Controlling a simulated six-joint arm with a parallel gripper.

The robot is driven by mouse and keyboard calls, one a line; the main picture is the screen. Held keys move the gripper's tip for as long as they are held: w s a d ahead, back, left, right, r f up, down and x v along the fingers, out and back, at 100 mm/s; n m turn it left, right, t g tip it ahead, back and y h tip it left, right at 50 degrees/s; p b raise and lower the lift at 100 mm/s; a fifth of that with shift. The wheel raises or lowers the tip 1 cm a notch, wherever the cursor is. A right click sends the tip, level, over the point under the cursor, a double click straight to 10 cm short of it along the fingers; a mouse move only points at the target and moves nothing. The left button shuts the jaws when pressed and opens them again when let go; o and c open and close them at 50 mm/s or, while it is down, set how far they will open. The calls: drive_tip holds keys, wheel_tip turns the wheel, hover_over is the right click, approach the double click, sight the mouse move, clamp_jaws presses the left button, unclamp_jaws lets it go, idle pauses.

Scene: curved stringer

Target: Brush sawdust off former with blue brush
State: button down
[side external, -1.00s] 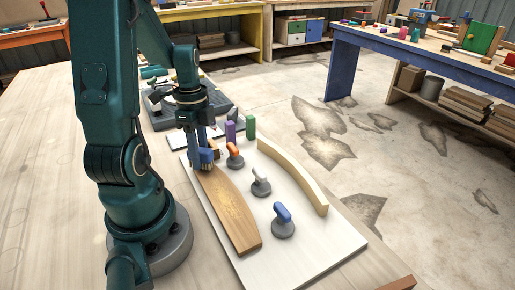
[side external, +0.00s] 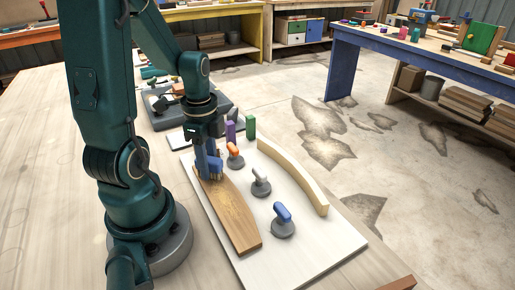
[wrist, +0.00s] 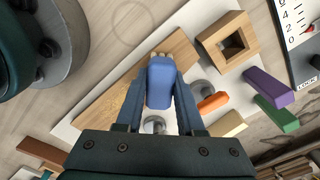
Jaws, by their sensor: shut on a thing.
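The brown curved wooden piece, which I take as the former (side external: 232,215), lies on a white board (side external: 305,258). It also shows in the wrist view (wrist: 112,92). My gripper (side external: 213,162) is shut on the blue brush (wrist: 160,84), whose pale bristles point at the former in the wrist view. The brush is at the far end of the former, at or just above its surface; I cannot tell whether the bristles touch. No separate sawdust can be made out on the former.
Three clamps with orange (side external: 235,150), white (side external: 261,178) and blue (side external: 283,213) handles stand right of the former. A pale curved strip (side external: 300,175) stands beyond them. Purple (side external: 230,131) and green (side external: 251,127) blocks and a hollow wooden block (wrist: 207,43) are close by.

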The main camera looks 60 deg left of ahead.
sight(217, 187)
drive_tip(key=shift+d+f, duration=0.2)
drive_tip(key=shift+d, duration=1.85)
drive_tip(key=shift+r, duration=3.05)
drive_tip(key=shift+r, duration=1.5)
